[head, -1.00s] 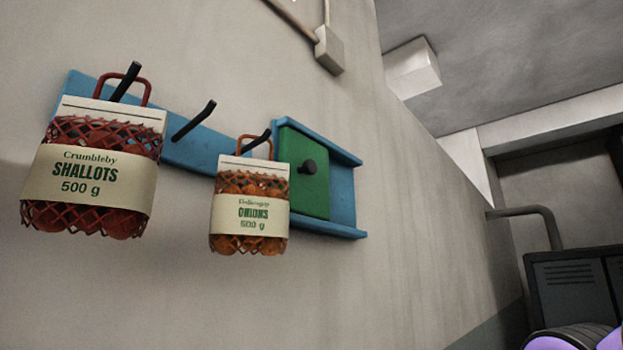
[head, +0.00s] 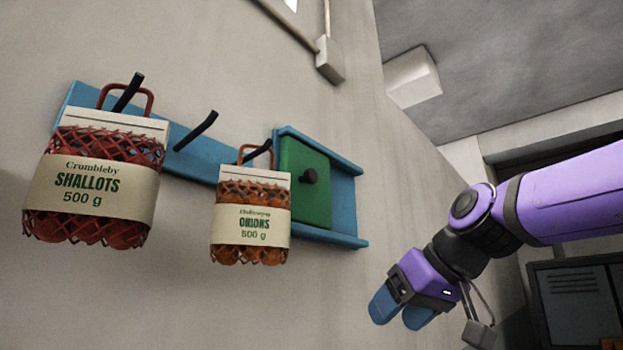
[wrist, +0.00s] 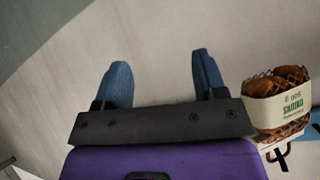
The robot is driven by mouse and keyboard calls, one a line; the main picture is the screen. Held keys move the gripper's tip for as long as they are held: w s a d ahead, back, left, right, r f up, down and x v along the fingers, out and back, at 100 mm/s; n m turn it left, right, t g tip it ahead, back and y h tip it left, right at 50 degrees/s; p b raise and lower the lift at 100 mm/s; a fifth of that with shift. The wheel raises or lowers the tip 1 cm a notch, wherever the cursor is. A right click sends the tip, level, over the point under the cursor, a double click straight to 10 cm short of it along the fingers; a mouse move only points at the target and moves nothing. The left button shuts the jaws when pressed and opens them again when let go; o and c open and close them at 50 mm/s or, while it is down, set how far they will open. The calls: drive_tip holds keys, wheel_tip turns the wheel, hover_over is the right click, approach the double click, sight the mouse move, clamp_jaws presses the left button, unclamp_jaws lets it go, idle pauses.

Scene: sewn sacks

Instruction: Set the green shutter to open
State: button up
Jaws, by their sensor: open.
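The shutter cannot be made out in the wrist view.
An onions sack (head: 250,222) hangs on a hook left of the shutter; it also shows at right in the wrist view (wrist: 283,103). A shallots sack (head: 95,185) hangs further left. An empty hook (head: 195,132) is between them. The wall right of the frame is clear.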

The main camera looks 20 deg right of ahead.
drive_tip(key=w+a+r+n+t+y, duration=0.15)
drive_tip(key=w+r, duration=0.25)
drive_tip(key=r, duration=0.5)
drive_tip(key=w+r+n+t+y, duration=0.15)
drive_tip(key=w+r, duration=0.25)
drive_tip(key=r, duration=0.4)
drive_tip(key=n+t+y, duration=0.1)
drive_tip(key=t+y, duration=0.1)
drive_tip(key=t, duration=0.1)
approach(314, 176)
drive_tip(key=x, duration=1.1)
clamp_jaws()
drive_tip(key=w+d, duration=0.9)
drive_tip(key=d, duration=0.4)
drive_tip(key=shift+d, duration=0.3)
unclamp_jaws()
drive_tip(key=shift+d, duration=0.1)
